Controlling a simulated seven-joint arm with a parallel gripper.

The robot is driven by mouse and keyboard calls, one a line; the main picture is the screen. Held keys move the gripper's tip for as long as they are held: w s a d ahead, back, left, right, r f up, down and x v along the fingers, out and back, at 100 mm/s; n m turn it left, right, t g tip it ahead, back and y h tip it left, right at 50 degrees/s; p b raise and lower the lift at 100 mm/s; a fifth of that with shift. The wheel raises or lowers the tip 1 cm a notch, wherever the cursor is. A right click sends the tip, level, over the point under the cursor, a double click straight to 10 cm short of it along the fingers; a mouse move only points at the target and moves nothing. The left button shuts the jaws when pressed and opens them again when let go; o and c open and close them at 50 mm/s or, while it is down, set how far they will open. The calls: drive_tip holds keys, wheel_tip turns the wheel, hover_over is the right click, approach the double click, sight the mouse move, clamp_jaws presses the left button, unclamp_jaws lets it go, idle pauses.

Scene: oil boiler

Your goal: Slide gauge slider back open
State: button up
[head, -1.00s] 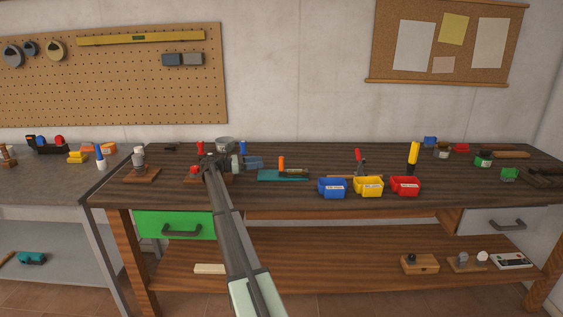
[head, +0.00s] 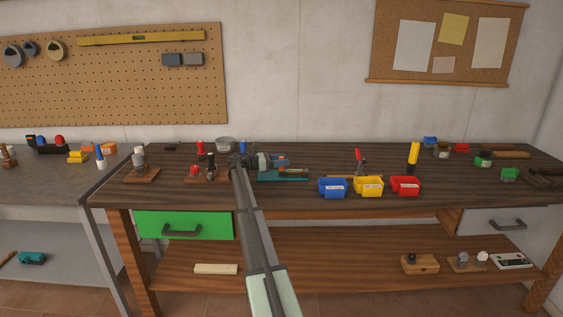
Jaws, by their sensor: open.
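The gauge is a low teal base (head: 291,179) with a small yellowish-green block on it, lying in the middle of the workbench. My gripper (head: 279,160) reaches in from the left, its bluish fingers at the upright orange part (head: 283,157) of the gauge. Only a little orange shows there; the fingers cover the rest. The gripper is open. I cannot tell whether the fingers touch the orange part.
Blue (head: 332,188), yellow (head: 368,187) and red (head: 405,186) bins stand to the right. A red-button block (head: 194,170) and a wooden-based fitting (head: 139,170) are to the left. A grey round dish (head: 225,143) is behind my arm. A green drawer (head: 184,225) is below.

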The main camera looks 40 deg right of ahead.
drive_tip(key=shift+c, duration=0.2)
clamp_jaws()
drive_tip(key=shift+w+a, duration=0.1)
